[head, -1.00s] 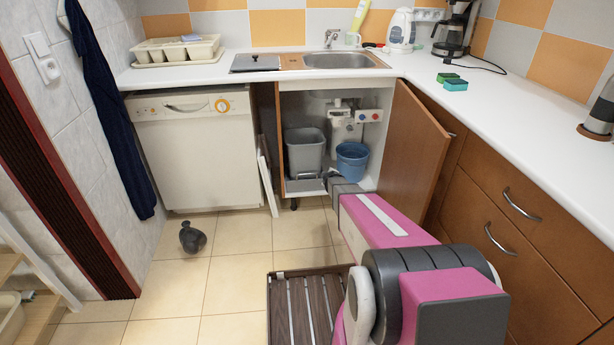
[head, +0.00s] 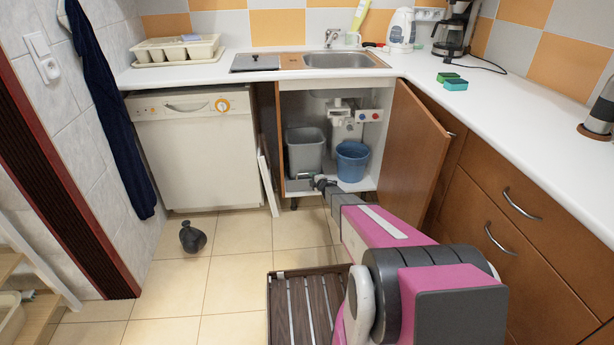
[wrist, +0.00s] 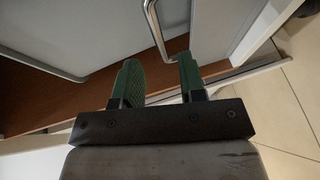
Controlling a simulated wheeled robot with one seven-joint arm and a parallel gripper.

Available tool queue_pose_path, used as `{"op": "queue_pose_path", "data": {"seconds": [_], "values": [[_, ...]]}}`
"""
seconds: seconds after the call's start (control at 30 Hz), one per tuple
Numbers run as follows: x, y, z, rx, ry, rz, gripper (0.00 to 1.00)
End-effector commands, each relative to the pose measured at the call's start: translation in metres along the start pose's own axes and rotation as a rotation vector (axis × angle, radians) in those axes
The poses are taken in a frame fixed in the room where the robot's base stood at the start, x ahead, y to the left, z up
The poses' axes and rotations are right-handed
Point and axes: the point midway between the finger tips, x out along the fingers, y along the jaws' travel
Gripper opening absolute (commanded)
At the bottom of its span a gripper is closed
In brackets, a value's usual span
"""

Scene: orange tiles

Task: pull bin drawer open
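The grey bin (head: 305,150) stands inside the open under-sink cabinet, at the left. A low pull-out frame (head: 297,185) shows below its front. My gripper (head: 318,182) is at the cabinet's front opening, low and close to the frame's front. In the wrist view my gripper (wrist: 160,78) is open, with two green-padded fingers apart. A bent metal bar (wrist: 157,40) of the drawer runs down to just beyond the gap between the fingertips. I cannot tell whether a finger touches it. The pale grey panel (wrist: 85,30) lies beyond the left finger.
A blue bucket (head: 352,161) stands right of the grey bin. The brown cabinet door (head: 413,150) is swung open at the right. A white panel (head: 268,184) leans at the left.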

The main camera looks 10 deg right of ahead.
Motion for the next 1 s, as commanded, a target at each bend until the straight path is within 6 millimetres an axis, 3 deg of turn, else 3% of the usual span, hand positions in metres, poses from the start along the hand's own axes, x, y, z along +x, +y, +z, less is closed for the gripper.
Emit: {"op": "queue_pose_path", "data": {"seconds": [0.1,0.3,0.7,0.8,0.83,1.0], "values": [[0.026,-0.001,0.002,0.001,0.000,0.000,0.38],[0.057,-0.002,0.001,0.001,0.000,-0.001,0.38],[0.066,0.000,0.000,0.002,-0.001,-0.001,0.38],[0.065,0.000,0.000,0.002,-0.001,-0.001,0.05],[0.065,0.000,0.000,0.002,-0.001,-0.001,0.00],[0.065,-0.001,0.000,0.002,-0.001,-0.002,0.00]]}}
